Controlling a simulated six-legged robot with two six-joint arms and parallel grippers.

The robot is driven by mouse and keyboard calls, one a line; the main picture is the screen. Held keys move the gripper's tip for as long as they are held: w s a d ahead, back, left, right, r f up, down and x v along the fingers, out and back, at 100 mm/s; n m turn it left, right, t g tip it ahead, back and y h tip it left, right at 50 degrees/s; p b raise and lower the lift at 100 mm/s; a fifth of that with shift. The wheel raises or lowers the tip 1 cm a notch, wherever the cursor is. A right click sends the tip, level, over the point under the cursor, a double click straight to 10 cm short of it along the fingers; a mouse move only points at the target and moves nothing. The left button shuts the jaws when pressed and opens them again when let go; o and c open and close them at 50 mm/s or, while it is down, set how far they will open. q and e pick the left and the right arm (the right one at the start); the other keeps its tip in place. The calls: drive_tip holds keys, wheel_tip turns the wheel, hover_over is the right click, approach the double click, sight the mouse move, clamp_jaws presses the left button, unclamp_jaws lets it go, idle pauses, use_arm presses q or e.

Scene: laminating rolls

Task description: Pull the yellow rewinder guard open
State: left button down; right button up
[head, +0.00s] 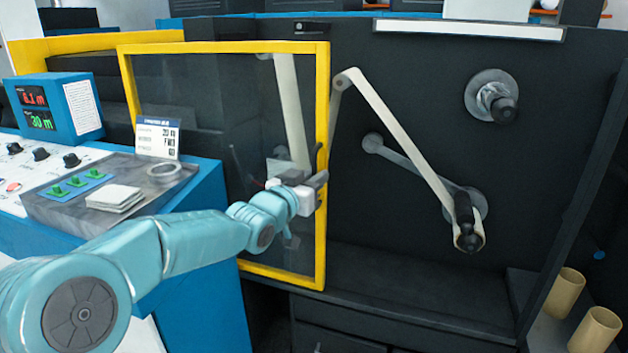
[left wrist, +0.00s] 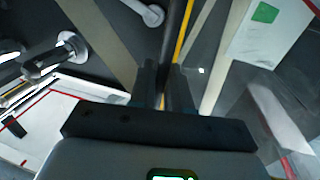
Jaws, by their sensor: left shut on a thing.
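The yellow rewinder guard (head: 322,95) is a yellow frame around a clear panel, left of centre in the head view. My left gripper (head: 318,181) is shut on this handle, with the arm crossing in front of the panel. In the left wrist view the fingers (left wrist: 163,88) close around the dark handle (left wrist: 173,60), beside a yellow strip of the frame. The fingers hide part of the handle. My right gripper is not in view.
A pale web (head: 395,125) runs over rollers right of the guard, with a spindle (head: 490,96) at upper right. A control desk (head: 190,195) with a display box (head: 55,108) stands at left. Cardboard cores (head: 596,330) stand at lower right.

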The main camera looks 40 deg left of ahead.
use_arm(q)
drive_tip(key=shift+a+r, duration=0.15)
drive_tip(key=shift+a, duration=0.05)
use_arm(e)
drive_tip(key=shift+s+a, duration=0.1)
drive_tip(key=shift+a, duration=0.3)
use_arm(q)
drive_tip(key=c, duration=1.3)
unclamp_jaws()
drive_tip(key=shift+d, duration=0.1)
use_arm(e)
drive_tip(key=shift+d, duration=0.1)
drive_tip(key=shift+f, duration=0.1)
use_arm(q)
drive_tip(key=s, duration=0.5)
drive_tip(key=s+d, duration=0.1)
drive_tip(key=s, duration=1)
drive_tip(key=shift+s+d, duration=0.15)
drive_tip(key=shift+d, duration=0.05)
